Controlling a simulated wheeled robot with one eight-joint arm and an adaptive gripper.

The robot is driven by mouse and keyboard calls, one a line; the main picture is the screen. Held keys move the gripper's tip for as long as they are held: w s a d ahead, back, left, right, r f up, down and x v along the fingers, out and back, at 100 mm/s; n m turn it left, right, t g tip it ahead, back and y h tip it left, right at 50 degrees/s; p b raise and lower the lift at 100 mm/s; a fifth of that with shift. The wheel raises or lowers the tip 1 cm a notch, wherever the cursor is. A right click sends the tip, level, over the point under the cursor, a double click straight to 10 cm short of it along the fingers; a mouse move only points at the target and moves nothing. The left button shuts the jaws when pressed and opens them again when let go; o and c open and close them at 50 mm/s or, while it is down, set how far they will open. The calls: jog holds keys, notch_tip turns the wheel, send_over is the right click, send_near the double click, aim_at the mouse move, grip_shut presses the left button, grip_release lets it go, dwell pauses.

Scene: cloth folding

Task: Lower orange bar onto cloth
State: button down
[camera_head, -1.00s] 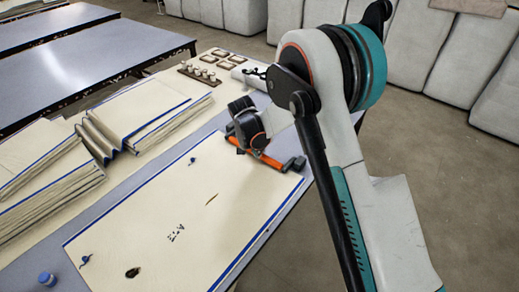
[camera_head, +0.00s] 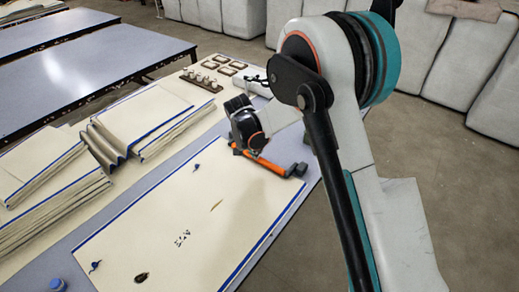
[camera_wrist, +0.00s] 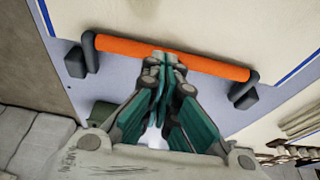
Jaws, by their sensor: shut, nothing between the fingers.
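The orange bar (camera_head: 273,166) with dark brackets at its ends lies along the far short edge of the cream, blue-edged cloth (camera_head: 180,215) in the head view. In the wrist view the orange bar (camera_wrist: 215,66) runs across the picture, its brackets reaching down beside the cloth (camera_wrist: 225,25). My gripper (camera_head: 250,148) is at the bar. Its closed fingertips (camera_wrist: 163,58) overlap the bar's middle in the wrist view, with nothing held between them. Whether the bar touches the cloth or sits just above it cannot be told.
The cloth lies on a grey-blue table (camera_head: 70,235). Folded cloth stacks (camera_head: 45,180) lie along its left. A rack of small pegs (camera_head: 203,80) and several square frames (camera_head: 232,66) stand at the far end. A blue cap (camera_head: 57,285) is at the near left. Pale padded blocks (camera_head: 440,65) stand behind.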

jog(key=s+a, duration=0.1)
jog(key=s+a+r+p, duration=0.1)
jog(key=s, duration=0.1)
jog(key=s+a+r, duration=0.1)
jog(key=shift+s+a+r, duration=0.15)
jog(key=shift+s, duration=0.05)
dwell(0.4)
